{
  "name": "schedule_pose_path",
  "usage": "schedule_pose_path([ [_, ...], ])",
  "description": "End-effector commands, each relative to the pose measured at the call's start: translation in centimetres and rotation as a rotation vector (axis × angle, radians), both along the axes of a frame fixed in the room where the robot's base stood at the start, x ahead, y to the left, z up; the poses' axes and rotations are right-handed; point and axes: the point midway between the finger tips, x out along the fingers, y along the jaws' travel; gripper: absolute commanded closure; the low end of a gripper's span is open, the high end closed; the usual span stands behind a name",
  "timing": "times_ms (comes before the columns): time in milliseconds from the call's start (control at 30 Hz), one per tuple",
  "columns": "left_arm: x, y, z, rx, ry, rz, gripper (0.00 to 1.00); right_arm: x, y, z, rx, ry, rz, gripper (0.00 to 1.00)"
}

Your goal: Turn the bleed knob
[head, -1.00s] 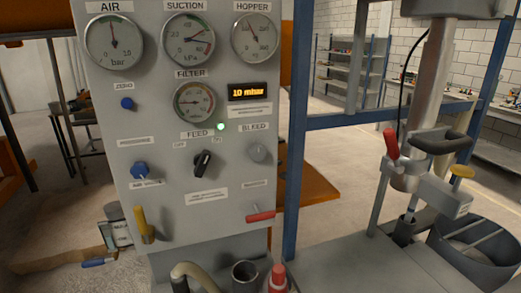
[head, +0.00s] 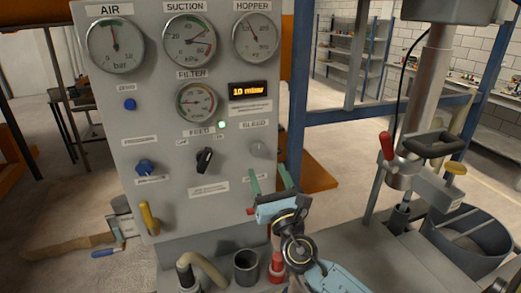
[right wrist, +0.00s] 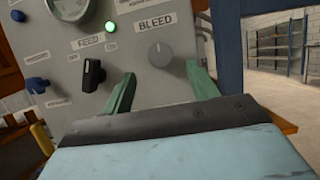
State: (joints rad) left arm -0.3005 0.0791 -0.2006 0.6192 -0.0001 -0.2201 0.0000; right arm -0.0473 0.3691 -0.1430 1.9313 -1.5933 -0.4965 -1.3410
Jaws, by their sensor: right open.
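The bleed knob (head: 257,149) is a small grey round knob on the right side of the grey control panel, under the BLEED label. In the right wrist view the knob (right wrist: 161,54) shows a pointer mark and lies beyond and between my fingers. My right gripper (head: 271,177) has green fingers, is open and empty, and is below the knob in the head view, apart from it. In the right wrist view the right gripper (right wrist: 157,78) points at the panel. My left gripper is not in view.
The panel (head: 150,100) also carries gauges, a black feed knob (head: 204,160), a blue knob (head: 146,167) and a yellow lever (head: 148,218). A red-capped bottle (head: 277,268) and a dark cup (head: 246,266) stand below. A blue post (head: 297,120) rises right of the panel.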

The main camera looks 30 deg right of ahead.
Motion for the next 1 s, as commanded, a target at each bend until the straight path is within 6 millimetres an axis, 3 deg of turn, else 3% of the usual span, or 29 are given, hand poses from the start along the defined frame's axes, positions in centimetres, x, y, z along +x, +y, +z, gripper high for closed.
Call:
schedule_pose_path([
  [100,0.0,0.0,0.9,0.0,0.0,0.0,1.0,2.3,-0.6,1.3,0.0,-0.001,-0.001,0.41],
  [300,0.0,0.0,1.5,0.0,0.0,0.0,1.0,5.0,-1.2,2.2,0.002,0.0,0.001,0.41],
  [767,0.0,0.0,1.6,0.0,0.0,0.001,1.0,6.1,-1.5,2.5,0.003,0.002,0.001,0.41],
  [1000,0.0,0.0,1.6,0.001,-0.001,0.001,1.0,6.0,-1.4,2.5,0.004,0.001,0.0,0.73],
])
